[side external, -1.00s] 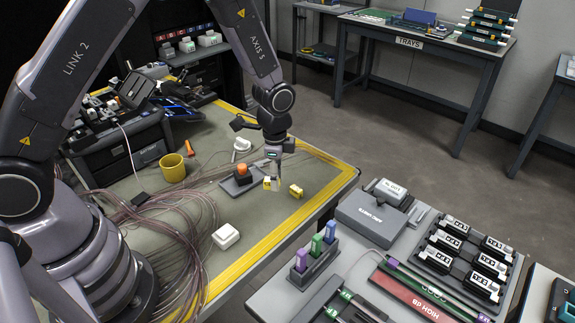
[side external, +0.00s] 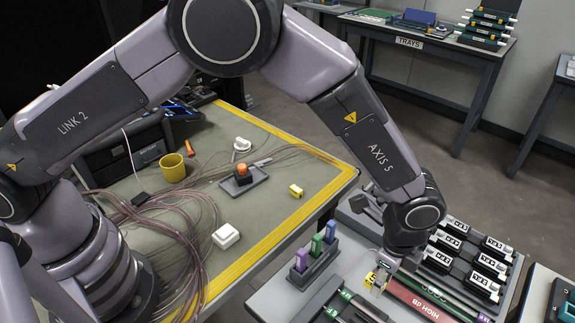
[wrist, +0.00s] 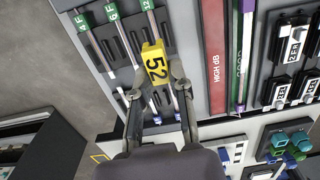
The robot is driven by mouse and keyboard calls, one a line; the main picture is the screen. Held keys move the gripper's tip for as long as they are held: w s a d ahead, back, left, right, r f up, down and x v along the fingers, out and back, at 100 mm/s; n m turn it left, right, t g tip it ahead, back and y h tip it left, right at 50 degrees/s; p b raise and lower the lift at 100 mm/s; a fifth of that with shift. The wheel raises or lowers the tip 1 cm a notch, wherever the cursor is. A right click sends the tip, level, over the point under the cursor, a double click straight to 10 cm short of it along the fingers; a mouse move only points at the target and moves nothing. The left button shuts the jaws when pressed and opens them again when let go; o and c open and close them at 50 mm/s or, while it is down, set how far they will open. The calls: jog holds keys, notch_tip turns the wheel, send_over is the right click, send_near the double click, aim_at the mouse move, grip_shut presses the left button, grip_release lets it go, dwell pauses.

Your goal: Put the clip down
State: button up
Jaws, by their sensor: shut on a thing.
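The yellow clip marked 52 (wrist: 155,64) is between the fingertips of my gripper (wrist: 153,84) in the wrist view. My gripper is shut on it. In the side view the clip (side external: 370,280) shows at the tip of my gripper (side external: 379,284), over the front part of the grey bench on the right. In the wrist view the clip is above a rack of slots with tubes and green tags (wrist: 114,12). I cannot tell whether it touches the rack.
A red HIGH dB strip (wrist: 215,70) lies to the right of the rack. Black holders with white labels (side external: 490,265) stand further right. A stand with purple, green and blue pieces (side external: 302,261) is left of my gripper.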

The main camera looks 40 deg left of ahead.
send_over(398, 314)
notch_tip(398, 314, down, 6)
jog(key=shift+s+a+f, duration=0.1)
jog(key=shift+s+f, duration=0.05)
jog(key=shift+f, duration=1.55)
jog(key=shift+f, duration=0.1)
jog(key=o, duration=0.8)
